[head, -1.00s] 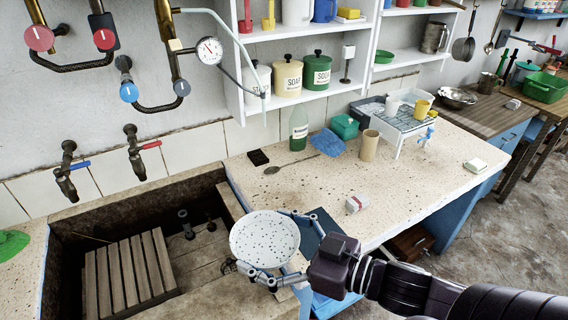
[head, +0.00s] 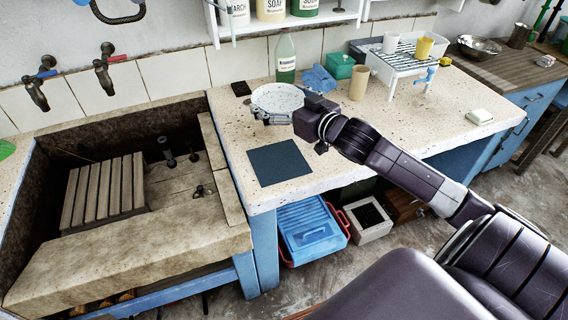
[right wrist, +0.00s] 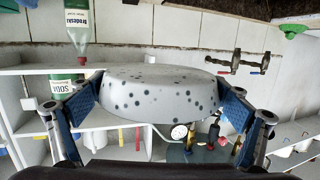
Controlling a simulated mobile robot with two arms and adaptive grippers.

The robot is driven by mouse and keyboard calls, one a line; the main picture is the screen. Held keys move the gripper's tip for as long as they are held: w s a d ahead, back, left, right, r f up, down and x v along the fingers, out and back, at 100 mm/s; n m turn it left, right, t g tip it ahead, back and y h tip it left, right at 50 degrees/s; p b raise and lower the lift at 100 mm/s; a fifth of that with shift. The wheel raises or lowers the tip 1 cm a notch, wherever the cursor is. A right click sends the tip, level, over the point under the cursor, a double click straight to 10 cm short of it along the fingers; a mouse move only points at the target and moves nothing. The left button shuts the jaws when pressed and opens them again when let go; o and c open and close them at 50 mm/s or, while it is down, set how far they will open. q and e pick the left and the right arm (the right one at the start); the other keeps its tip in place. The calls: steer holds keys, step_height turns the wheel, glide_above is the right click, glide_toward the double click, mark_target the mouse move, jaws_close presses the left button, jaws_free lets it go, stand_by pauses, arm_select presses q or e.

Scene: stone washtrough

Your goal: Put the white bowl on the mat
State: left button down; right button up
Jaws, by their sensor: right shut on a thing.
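The white bowl (head: 277,97), speckled with dark spots, is in my right gripper (head: 276,116), over the stone counter and behind the mat in the head view. In the right wrist view, the bowl (right wrist: 160,98) sits between the two blue-padded fingers, which press on its sides. The mat (head: 280,163) is a dark blue-grey square lying flat and bare near the counter's front left. The bowl's height above the counter is hard to tell. My left gripper is not in view.
A green bottle (head: 286,58) and a dark block (head: 241,89) stand near the bowl. A beige cup (head: 358,83), a green box (head: 340,66) and a white rack (head: 402,62) are farther right. The stone trough (head: 125,259) lies left of the counter.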

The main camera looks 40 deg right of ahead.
steer(key=b, duration=0.1)
glide_above(279, 161)
step_height(279, 161, down, 15)
steer(key=shift+w, duration=0.15)
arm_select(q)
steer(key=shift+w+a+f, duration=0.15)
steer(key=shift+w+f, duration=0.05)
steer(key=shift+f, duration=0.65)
arm_select(e)
steer(key=shift+f, duration=2.35)
arm_select(q)
steer(key=shift+b, duration=0.3)
arm_select(e)
steer(key=shift+f, duration=0.2)
steer(key=o, duration=1)
steer(key=shift+c, duration=0.2)
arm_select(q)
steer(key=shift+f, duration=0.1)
arm_select(e)
steer(key=shift+r, duration=0.15)
